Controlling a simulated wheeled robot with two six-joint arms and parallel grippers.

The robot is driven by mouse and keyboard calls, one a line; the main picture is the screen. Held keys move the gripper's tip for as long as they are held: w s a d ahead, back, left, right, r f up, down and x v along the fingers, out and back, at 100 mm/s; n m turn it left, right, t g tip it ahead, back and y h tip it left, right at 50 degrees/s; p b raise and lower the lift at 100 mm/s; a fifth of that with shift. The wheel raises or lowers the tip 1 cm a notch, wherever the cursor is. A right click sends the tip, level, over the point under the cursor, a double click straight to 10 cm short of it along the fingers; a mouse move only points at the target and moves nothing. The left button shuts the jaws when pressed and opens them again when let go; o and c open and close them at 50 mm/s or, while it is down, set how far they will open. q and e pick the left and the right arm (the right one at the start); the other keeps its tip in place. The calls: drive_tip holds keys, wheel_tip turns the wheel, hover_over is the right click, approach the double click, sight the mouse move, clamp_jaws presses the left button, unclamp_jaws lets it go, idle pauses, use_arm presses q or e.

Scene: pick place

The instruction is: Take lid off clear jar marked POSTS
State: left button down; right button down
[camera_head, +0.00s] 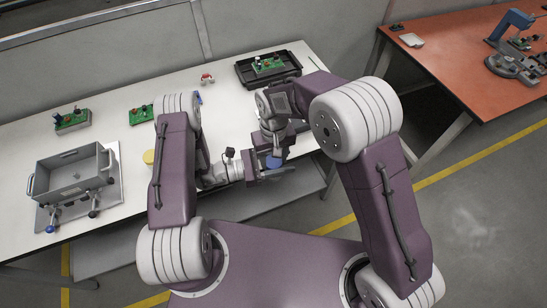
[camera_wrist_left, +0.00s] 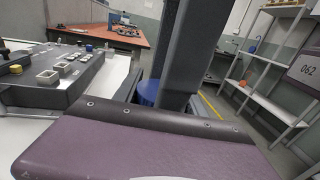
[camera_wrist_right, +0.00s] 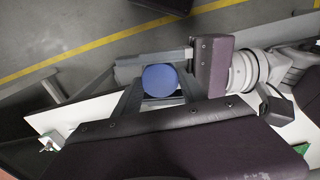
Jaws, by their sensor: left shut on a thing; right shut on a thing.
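The blue lid (camera_head: 273,162) is a round disc held in front of the table's near edge. It also shows in the right wrist view (camera_wrist_right: 160,81) and partly in the left wrist view (camera_wrist_left: 149,92). My right gripper (camera_head: 274,157) points down from above and is shut on the blue lid, with fingers on both sides. My left gripper (camera_head: 268,174) reaches in from the left, just below the lid, and is shut on the jar. The jar's clear body is mostly hidden by the grippers, and no POSTS marking is readable. I cannot tell whether lid and jar still touch.
An orange bench (camera_head: 450,75) stands at right.

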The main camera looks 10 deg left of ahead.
idle(0.8)
drive_tip(key=c, duration=0.7)
unclamp_jaws()
drive_tip(key=shift+o, duration=0.2)
drive_tip(key=shift+r, duration=2.3)
